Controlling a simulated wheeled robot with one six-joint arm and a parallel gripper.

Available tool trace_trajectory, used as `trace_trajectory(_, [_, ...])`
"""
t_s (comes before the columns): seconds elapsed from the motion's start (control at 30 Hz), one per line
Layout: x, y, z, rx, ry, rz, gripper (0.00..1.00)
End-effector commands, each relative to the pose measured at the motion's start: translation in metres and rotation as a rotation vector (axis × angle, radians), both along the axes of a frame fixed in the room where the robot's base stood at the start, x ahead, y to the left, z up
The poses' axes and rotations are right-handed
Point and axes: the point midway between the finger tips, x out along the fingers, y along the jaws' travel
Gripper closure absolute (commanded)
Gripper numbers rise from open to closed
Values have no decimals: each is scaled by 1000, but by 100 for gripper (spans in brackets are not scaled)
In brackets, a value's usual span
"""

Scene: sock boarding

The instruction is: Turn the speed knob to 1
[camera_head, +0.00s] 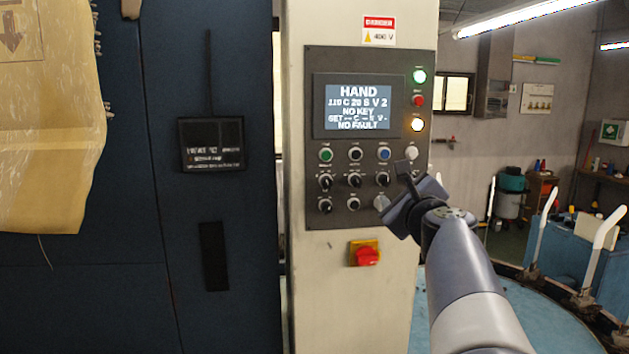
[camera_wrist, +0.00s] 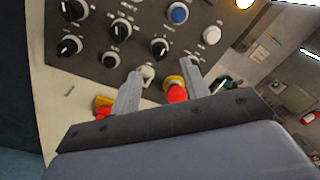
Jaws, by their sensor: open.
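The control panel (camera_head: 318,115) is upright on a cream cabinet, with a lit screen (camera_head: 359,106) reading HAND, NO KEY and NO FAULT. Below are a row of buttons and two rows of small knobs; their labels are too small to read, so I cannot tell which is the speed knob. Several are black with white pointers, such as one knob (camera_head: 354,180). A pale grey knob (camera_head: 381,202) sits at the lower right. My gripper (camera_head: 402,190) is open at the panel's lower right. In the wrist view, the pale knob (camera_wrist: 147,72) appears between my fingers (camera_wrist: 160,68), nearer the left one; contact is unclear.
A red rotary switch (camera_head: 366,254) on a yellow plate is below the panel. A dark blue machine door (camera_head: 140,240) stands left. Blue equipment (camera_head: 575,240) is at the right.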

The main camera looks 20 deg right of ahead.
Motion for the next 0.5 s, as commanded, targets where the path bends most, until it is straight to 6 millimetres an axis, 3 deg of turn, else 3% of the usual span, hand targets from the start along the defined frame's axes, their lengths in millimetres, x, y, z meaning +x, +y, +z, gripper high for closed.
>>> trace_trajectory(0.2, [36,-11,0,2,2,2,57])
trace_trajectory(0.5, [59,-19,0,-1,1,1,57])
